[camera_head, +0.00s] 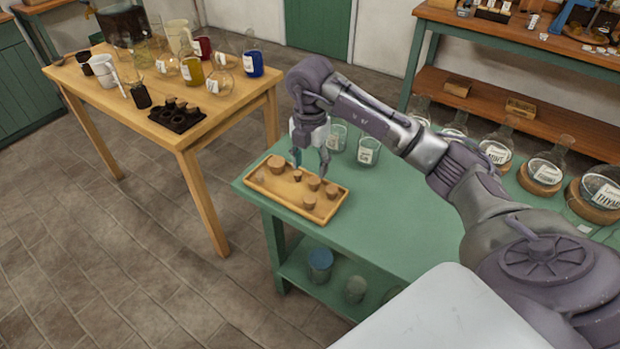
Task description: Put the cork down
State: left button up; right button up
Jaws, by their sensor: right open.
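Several corks lie on a wooden tray (262,190) at the near left corner of the green table. A large cork (276,164) sits at the tray's far left. A small cork (298,175) sits below my right gripper (310,167), and other corks (314,183) stand to its right and front. My right gripper is open over the far side of the tray, its fingers apart and pointing down. I cannot tell whether a fingertip touches a cork. My left gripper is out of view.
Glass beakers (368,151) stand just behind the tray. Labelled flasks (496,150) line the green table's (390,215) far right side. A wooden table (225,120) with mugs and flasks stands left across a floor gap. The green table's middle is clear.

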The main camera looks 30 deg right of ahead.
jog(key=shift+r, duration=0.5)
